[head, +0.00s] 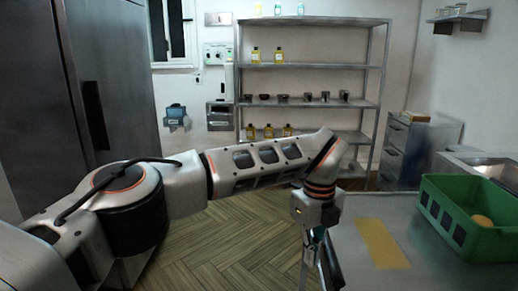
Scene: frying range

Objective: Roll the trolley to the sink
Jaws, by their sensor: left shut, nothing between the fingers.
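A grey flat top (350,245) fills the lower right; it may be the trolley, but its legs and wheels are out of view, so I cannot tell. A green crate (474,245) stands on it with a round orange-tan item (482,220) inside. A metal basin-like unit (482,167) at the right edge may be the sink; it is partly cut off. My left gripper (322,268) points down at the left edge of the grey top, shut and empty. I cannot tell whether it touches the edge. My right gripper is out of view.
A yellow strip (382,243) lies on the grey top. A metal shelf rack (310,66) with bottles and small bowls stands at the back wall. A drawer cabinet (402,150) stands right of it. A tall dark cabinet (105,75) is at left. The wooden floor (235,245) between is clear.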

